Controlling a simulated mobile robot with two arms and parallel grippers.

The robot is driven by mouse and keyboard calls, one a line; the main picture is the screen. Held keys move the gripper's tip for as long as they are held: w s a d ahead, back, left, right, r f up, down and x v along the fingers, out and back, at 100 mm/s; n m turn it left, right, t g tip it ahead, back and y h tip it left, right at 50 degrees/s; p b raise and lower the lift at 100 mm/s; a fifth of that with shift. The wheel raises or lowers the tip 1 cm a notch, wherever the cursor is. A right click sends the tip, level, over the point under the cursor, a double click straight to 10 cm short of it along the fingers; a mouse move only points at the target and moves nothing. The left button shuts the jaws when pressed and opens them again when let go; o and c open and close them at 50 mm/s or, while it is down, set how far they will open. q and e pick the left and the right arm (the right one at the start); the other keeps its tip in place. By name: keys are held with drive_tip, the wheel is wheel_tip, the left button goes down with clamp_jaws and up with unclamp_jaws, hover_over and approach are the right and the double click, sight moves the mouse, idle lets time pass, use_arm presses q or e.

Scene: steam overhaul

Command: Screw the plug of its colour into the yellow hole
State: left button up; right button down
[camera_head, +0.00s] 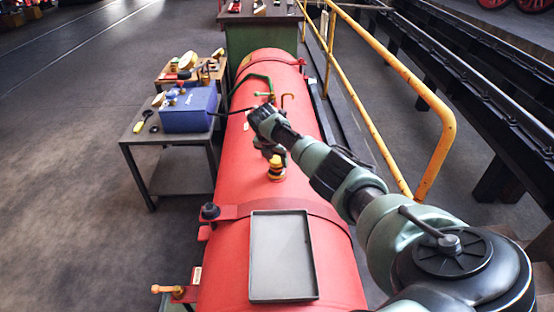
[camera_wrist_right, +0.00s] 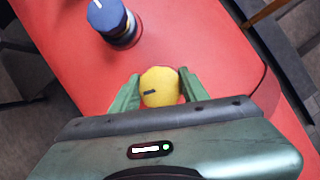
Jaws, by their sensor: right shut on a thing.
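My right gripper (camera_head: 268,152) reaches down over the top of the red boiler (camera_head: 255,205). It is shut on the yellow plug (camera_wrist_right: 161,88), whose round top with a dark mark shows between the green fingers (camera_wrist_right: 158,90) in the wrist view. In the head view, the yellow plug (camera_head: 276,161) stands upright over a dark and yellow fitting (camera_head: 276,176) on the boiler. The yellow hole itself is hidden, and I cannot tell how deep the plug sits. My left gripper is not in view.
A blue plug (camera_wrist_right: 108,16) with a white mark stands on the boiler near my gripper. An empty grey tray (camera_head: 280,262) lies on the boiler in front. A blue box (camera_head: 188,112) stands on the side table at left. Yellow railing (camera_head: 436,150) runs along the right.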

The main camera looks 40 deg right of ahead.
drive_tip(key=shift+f, duration=0.45)
idle(0.7)
drive_tip(key=c, duration=0.7)
unclamp_jaws()
drive_tip(key=shift+c, duration=0.7)
